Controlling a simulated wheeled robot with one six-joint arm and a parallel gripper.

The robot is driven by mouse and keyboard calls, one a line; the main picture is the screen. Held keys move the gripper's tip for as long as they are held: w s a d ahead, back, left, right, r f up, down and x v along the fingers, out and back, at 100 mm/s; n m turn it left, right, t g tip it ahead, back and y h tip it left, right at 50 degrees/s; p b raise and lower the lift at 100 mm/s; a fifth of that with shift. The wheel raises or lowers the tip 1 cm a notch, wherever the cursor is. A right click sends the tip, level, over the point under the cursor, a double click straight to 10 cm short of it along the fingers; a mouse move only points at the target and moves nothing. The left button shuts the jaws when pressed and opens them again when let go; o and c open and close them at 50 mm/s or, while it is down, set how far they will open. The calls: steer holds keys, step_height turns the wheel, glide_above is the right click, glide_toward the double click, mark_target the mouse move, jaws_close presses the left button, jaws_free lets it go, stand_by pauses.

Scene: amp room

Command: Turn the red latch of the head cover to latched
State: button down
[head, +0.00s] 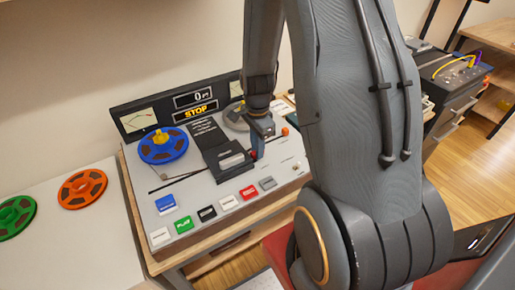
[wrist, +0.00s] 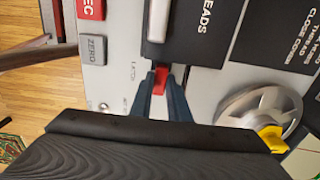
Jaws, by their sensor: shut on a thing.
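The red latch (wrist: 160,80) shows in the wrist view at the edge of the black head cover (wrist: 192,50), which is lettered HEADS. My gripper (wrist: 159,88) is shut on the latch, with one dark finger on each side of it. In the head view the black head cover (head: 226,158) lies on the tape deck, and my gripper (head: 257,150) reaches down at its right edge. The latch is mostly hidden there by the fingers. I cannot tell for certain whether the latch is in its latched position.
The tape deck (head: 190,192) carries a blue reel (head: 163,146), a grey reel (head: 236,117) and a front row of coloured buttons. An orange reel (head: 82,189) and a green reel (head: 16,215) lie on the white surface at left. My arm hides much of the right side.

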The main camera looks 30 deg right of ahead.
steer(key=shift+w, duration=0.1)
steer(key=c, duration=1.7)
jaws_free()
steer(key=shift+r+b, duration=0.85)
steer(key=shift+r, duration=3.1)
steer(key=shift+a+r+n, duration=0.15)
steer(key=shift+a+n, duration=0.15)
steer(key=s+a+r+n, duration=0.1)
steer(key=s+a+n, duration=0.2)
steer(key=n, duration=0.2)
steer(key=s+a+r+n+t, duration=0.1)
steer(key=s+a+r+n, duration=0.1)
steer(key=n, duration=0.4)
steer(key=s+a+r+n, duration=0.2)
steer(key=s+a+n, duration=0.2)
steer(key=a+n, duration=0.1)
steer(key=shift+s+a+r+n, duration=0.25)
steer(key=shift+a+n, duration=0.15)
steer(key=shift+n, duration=0.2)
